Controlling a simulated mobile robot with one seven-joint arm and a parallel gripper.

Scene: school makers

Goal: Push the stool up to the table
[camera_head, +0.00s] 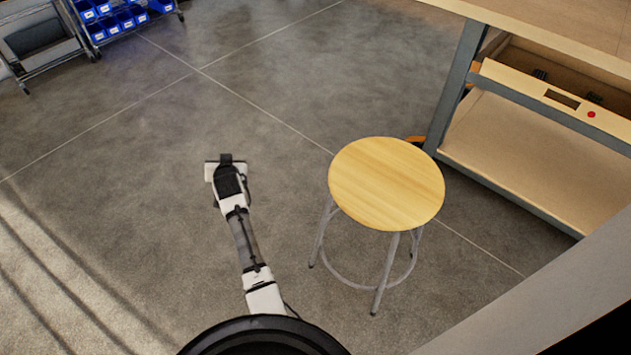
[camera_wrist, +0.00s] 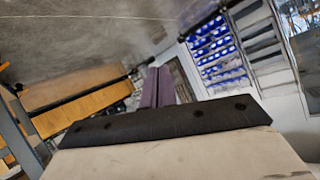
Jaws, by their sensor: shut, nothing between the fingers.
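The stool (camera_head: 386,183) has a round light-wood seat and grey metal legs with a ring. It stands upright on the floor right of centre in the head view. The table (camera_head: 545,203), a workbench with a wood top, grey legs and a lower shelf, is at the upper right. The stool's seat shows just left of and in front of its near leg; the floor gap is hard to judge. My gripper (camera_head: 225,160) is left of the stool, apart from it, shut and empty. I cannot make out the stool there.
A rack of blue bins (camera_head: 115,18) and a grey metal cart (camera_head: 40,45) stand at the far upper left. The bins also show in the wrist view (camera_wrist: 215,50). Concrete floor (camera_head: 120,190) is clear left of and beyond the stool. A grey slanted surface crosses the lower right.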

